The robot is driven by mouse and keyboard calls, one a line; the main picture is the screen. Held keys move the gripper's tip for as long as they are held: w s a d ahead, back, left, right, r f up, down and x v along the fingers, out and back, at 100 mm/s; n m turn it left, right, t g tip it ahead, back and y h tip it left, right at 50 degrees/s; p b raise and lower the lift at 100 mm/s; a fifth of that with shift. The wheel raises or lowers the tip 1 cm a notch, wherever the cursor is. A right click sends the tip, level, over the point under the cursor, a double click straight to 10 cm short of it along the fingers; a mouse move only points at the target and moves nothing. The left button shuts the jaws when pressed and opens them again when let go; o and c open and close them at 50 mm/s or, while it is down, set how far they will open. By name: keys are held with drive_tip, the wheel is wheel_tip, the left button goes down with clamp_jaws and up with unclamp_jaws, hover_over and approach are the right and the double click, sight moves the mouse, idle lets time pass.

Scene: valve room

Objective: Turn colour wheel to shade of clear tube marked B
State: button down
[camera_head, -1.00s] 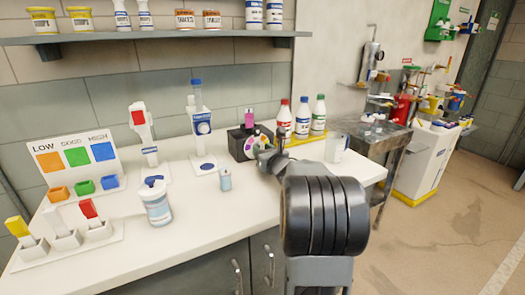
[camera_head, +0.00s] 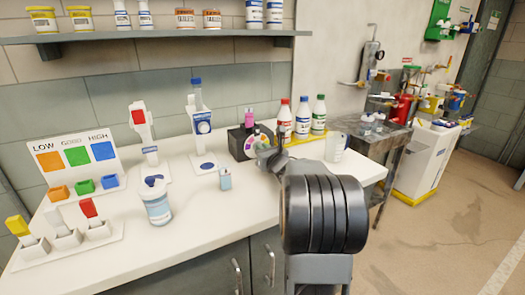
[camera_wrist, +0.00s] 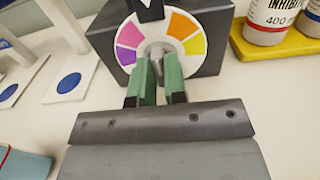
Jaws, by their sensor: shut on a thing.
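The colour wheel (camera_wrist: 131,36) is a white disc with purple, magenta, orange and yellow sectors on the front of a dark box (camera_wrist: 213,22). In the head view the wheel (camera_head: 251,142) is partly hidden by my arm. My gripper (camera_wrist: 158,64) is shut on the grey knob (camera_wrist: 156,48) at the wheel's centre. A dark pointer (camera_wrist: 149,9) sits at the top of the wheel. A marking B cannot be read on any tube.
Bottles with red, blue and green caps (camera_head: 303,118) stand on a yellow tray right of the box. A small bluish jar (camera_head: 225,178) and a white tub (camera_head: 157,203) stand left of it. The counter's front (camera_head: 205,222) is clear.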

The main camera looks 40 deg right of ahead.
drive_tip(key=shift+f+m+b, duration=0.1)
drive_tip(key=shift+m+b, duration=0.2)
drive_tip(key=m+b, duration=0.1)
drive_tip(key=m, duration=0.1)
drive_tip(key=shift+d+m+b, duration=0.1)
drive_tip(key=shift+m+b, duration=0.8)
drive_tip(key=shift+m, duration=1.6)
drive_tip(key=c, duration=1.2)
unclamp_jaws()
drive_tip(key=shift+o, duration=0.2)
drive_tip(key=s, duration=0.4)
drive_tip(key=s+a, duration=0.1)
drive_tip(key=s, duration=0.8)
drive_tip(key=shift+s+a, duration=0.35)
drive_tip(key=shift+a, duration=0.05)
drive_tip(key=shift+m, duration=0.3)
